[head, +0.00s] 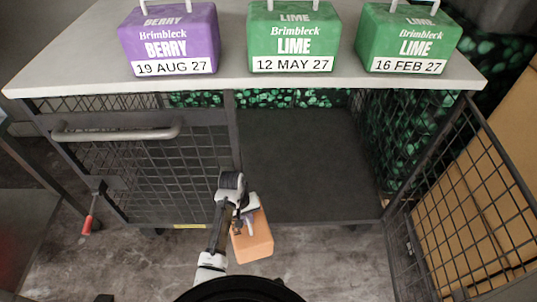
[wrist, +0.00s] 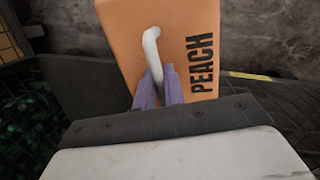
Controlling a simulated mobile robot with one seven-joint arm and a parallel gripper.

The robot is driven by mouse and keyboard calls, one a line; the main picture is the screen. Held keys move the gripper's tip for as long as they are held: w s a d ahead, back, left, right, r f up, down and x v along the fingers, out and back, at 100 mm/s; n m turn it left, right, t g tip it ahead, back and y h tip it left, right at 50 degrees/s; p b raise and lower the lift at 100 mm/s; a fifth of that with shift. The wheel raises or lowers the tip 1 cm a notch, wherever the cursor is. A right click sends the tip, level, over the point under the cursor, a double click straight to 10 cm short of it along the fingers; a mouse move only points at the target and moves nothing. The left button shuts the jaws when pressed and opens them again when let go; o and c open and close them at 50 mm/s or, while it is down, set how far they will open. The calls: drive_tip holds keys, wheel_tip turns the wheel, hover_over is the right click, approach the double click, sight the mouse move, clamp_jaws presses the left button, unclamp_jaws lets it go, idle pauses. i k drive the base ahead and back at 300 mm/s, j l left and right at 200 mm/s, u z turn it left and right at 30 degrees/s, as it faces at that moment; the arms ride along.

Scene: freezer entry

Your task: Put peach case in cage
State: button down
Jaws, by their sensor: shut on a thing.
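The peach case (head: 254,240) is an orange box with a white handle. It hangs from my gripper (head: 243,212) in front of the cage's lower front edge, over the concrete floor. In the wrist view the case (wrist: 120,45) shows the word PEACH, and the purple fingers of my gripper (wrist: 158,88) are shut on its white handle (wrist: 153,55). The cage (head: 300,160) is a mesh enclosure under a counter. Its right part is open at the front, showing a bare dark floor. The case is outside the cage, near the left side of this opening.
A mesh door with a grey handle (head: 118,131) covers the cage's left part. Another mesh door (head: 470,215) stands swung out at the right. On the grey counter (head: 235,87) stand a purple BERRY case (head: 170,42) and two green LIME cases (head: 292,40). Cardboard boxes (head: 500,190) are at right.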

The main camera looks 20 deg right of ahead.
sight(254, 164)
drive_tip(key=i+l+z, duration=0.15)
drive_tip(key=i+l, duration=0.5)
drive_tip(key=i, duration=0.2)
